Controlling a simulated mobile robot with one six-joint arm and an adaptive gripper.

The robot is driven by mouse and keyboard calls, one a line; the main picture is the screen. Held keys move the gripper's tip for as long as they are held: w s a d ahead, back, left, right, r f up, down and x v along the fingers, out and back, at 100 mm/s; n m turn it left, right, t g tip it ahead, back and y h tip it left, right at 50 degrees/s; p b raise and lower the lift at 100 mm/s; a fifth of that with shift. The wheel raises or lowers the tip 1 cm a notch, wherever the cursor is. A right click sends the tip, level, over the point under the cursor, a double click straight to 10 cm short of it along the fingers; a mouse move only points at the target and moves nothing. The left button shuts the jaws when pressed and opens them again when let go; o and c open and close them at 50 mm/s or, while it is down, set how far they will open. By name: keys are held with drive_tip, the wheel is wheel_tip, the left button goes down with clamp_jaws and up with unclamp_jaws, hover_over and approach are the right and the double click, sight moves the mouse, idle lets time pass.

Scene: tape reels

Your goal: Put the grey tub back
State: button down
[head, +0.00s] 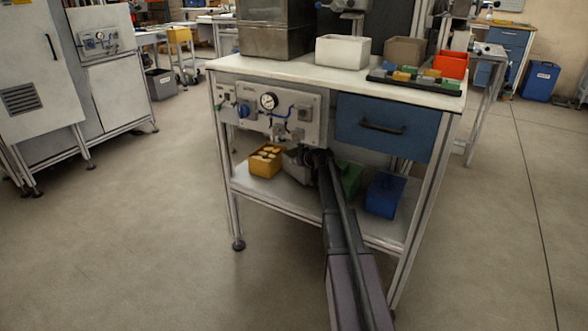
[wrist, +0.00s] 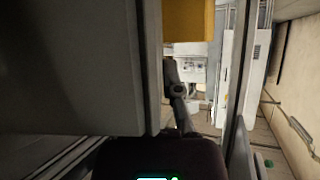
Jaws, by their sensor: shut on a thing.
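The grey tub (head: 295,167) is on or just above the lower shelf (head: 263,195) of the workbench, between the yellow tub (head: 265,161) and the green tub (head: 350,180). My gripper (head: 316,158) is at its right side, shut on it. My arm hides part of the tub, and I cannot tell whether its base touches the shelf. In the wrist view a large grey wall of the tub (wrist: 70,65) fills the left, with a dark finger (wrist: 177,92) along its edge. The yellow tub (wrist: 188,20) shows beyond.
A blue tub (head: 384,194) stands at the shelf's right end. Above hang a gauge panel (head: 290,112) and a blue drawer (head: 385,125), low over the shelf. The bench top holds a white tub (head: 342,52), a brown tub (head: 404,51) and a red tub (head: 451,64). Floor in front is clear.

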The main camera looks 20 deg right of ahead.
sight(294, 177)
drive_tip(key=shift+f+b, duration=1.2)
drive_tip(key=shift+f, duration=0.25)
drive_tip(key=c, duration=0.8)
unclamp_jaws()
drive_tip(key=shift+s+d+r+p, duration=0.1)
drive_tip(key=shift+s+r+p, duration=0.25)
drive_tip(key=shift+s, duration=0.05)
drive_tip(key=p+v, duration=0.5)
drive_tip(key=v, duration=0.6)
drive_tip(key=shift+f, duration=0.1)
